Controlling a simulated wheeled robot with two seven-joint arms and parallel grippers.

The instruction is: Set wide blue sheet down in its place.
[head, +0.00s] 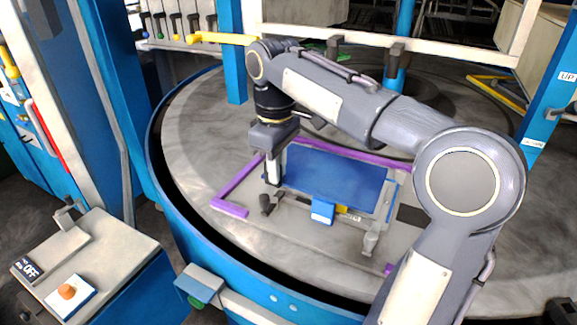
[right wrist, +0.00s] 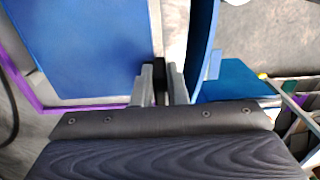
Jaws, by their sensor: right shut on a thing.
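The wide blue sheet (head: 335,178) lies level, or nearly so, over a pale plate on the round grey table, between purple corner marks. I cannot tell whether it touches the plate. It also shows at the left in the right wrist view (right wrist: 80,45). My right gripper (head: 272,180) is at the sheet's left edge in the head view, pointing down and shut on it. In the right wrist view its fingers (right wrist: 159,85) are close together at the sheet's edge, with a dark piece between them. The exact grip is hard to see. My left gripper is out of view.
Purple marks (head: 232,207) frame the plate. A small blue block (head: 322,211) and a grey lever clamp (head: 371,238) stand at the plate's front. A blue post (head: 231,60) rises behind. A control box (head: 95,262) with an orange button (head: 67,291) stands at front left.

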